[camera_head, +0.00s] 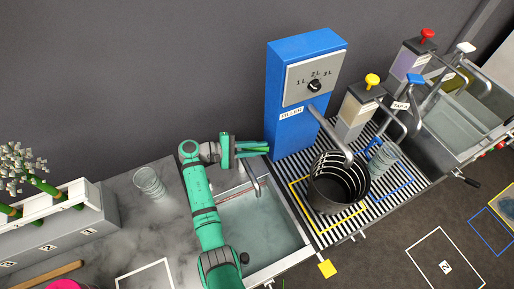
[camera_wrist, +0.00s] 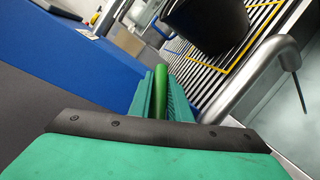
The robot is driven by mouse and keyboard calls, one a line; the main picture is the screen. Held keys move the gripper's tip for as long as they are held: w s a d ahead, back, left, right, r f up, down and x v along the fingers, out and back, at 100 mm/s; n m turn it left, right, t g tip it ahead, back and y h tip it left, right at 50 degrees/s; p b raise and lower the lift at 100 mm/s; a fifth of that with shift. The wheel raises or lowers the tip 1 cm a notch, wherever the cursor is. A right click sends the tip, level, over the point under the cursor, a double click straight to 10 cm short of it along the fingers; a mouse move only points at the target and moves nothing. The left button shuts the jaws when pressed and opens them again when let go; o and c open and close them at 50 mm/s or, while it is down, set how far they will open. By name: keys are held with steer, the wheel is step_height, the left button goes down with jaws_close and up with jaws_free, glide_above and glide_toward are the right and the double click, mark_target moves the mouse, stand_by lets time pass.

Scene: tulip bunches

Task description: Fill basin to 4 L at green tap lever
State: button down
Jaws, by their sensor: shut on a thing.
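My gripper (camera_head: 262,148) is at the back edge of the basin, beside the blue filler. It is shut on the green tap lever (camera_wrist: 161,76), which shows between the two green fingers in the wrist view. In the head view the fingers mostly hide the lever. The grey tap spout (camera_head: 253,184) curves over the basin (camera_head: 289,262), and it also shows in the wrist view (camera_wrist: 250,80). The basin holds pale water. I cannot read its level or tell whether water is running.
The blue filler (camera_head: 276,130) with a dial stands close right of my gripper. A black bucket (camera_head: 325,193) stands on the striped drainer. A clear glass (camera_head: 149,182) stands on the counter left of my arm. Taps with yellow, red, white and blue knobs are further right.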

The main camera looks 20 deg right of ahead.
mark_target(252, 149)
steer(key=c, duration=1.6)
jaws_free()
steer(key=shift+c, duration=0.2)
steer(key=shift+v, duration=3.75)
